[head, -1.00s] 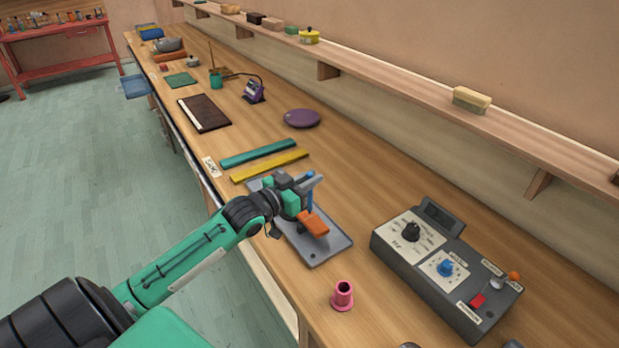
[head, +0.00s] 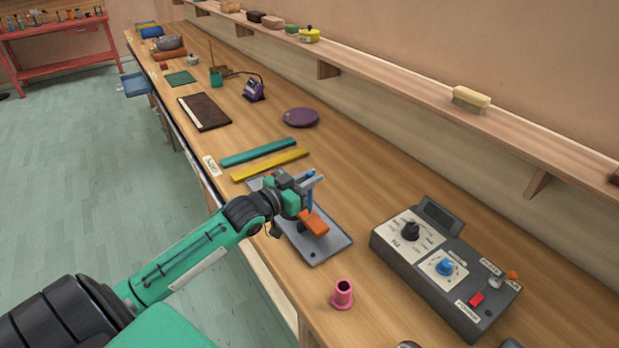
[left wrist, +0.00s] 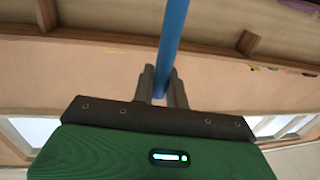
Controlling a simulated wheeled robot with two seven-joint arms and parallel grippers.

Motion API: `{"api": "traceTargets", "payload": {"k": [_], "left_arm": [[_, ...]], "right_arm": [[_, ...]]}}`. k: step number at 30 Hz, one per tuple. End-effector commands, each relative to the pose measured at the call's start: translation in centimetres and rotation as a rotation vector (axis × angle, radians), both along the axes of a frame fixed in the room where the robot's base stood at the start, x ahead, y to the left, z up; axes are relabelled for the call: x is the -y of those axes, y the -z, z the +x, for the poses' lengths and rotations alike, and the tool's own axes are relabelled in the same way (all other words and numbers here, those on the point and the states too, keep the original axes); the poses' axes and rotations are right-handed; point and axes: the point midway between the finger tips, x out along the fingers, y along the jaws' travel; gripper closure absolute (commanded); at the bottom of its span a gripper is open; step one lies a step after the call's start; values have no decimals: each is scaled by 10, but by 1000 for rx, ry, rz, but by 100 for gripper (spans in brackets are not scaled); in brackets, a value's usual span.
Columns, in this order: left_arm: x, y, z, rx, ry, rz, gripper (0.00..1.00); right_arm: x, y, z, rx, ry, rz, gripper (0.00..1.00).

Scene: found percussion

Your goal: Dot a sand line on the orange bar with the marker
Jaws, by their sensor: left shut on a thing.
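My left gripper (head: 308,183) is shut on a blue marker (head: 310,197), which it holds roughly upright. The marker also shows in the left wrist view (left wrist: 172,35), between the two grey fingers. The orange bar (head: 314,222) sits on a dark support over a grey plate (head: 332,246), just below the gripper. The marker's lower end is at the back end of the bar; I cannot tell whether it touches. The gripper hides part of the plate and perhaps part of the bar. No sand line can be made out. My right gripper is not in view.
A pink holder (head: 342,295) stands in front of the plate. A grey control box (head: 445,270) with knobs is at the right. Yellow (head: 270,165) and teal (head: 258,152) bars lie behind. A shelf (head: 400,82) runs along the wall.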

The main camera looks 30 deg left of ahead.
Motion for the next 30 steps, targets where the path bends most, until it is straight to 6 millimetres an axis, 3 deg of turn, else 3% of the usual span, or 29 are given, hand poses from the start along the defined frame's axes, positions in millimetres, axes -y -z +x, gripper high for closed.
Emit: {"api": "traceTargets", "payload": {"k": [30], "left_arm": [[0,9,0,0,0,0,100]], "right_arm": [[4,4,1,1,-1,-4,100]]}}
